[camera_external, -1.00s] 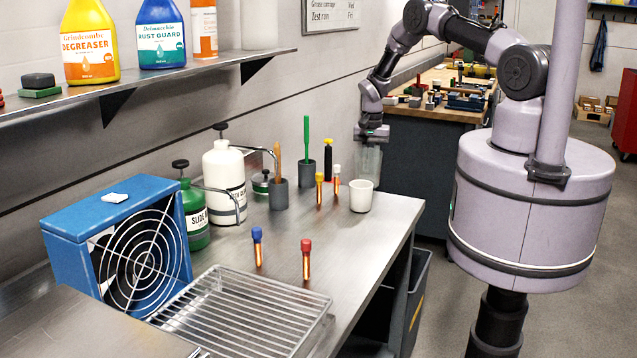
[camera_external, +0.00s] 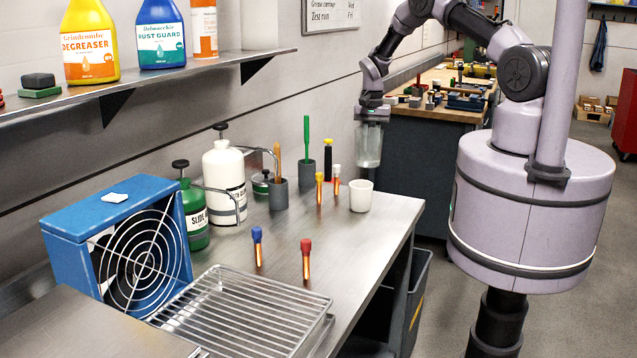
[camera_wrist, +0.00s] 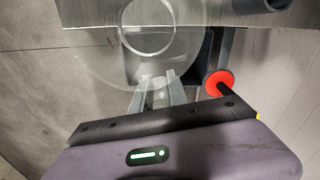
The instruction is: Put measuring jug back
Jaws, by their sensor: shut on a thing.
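The measuring jug (camera_external: 368,146) is a clear, see-through vessel. It hangs upright under my gripper (camera_external: 372,112), above the far right end of the steel bench and just behind the white cup. In the wrist view the jug (camera_wrist: 104,62) is a large transparent round shape at the top. My gripper (camera_wrist: 158,92) is shut on it, with both fingers against its near side. The exact grip on the jug is hard to see through the clear wall.
The bench (camera_external: 385,232) holds a white cup (camera_external: 361,196), dark holders (camera_external: 278,194), several capped tubes, bottles, a blue fan (camera_external: 112,235) and a wire rack (camera_external: 245,312). A shelf (camera_external: 150,75) runs along the left wall. A dark bin (camera_external: 418,290) stands beside the bench.

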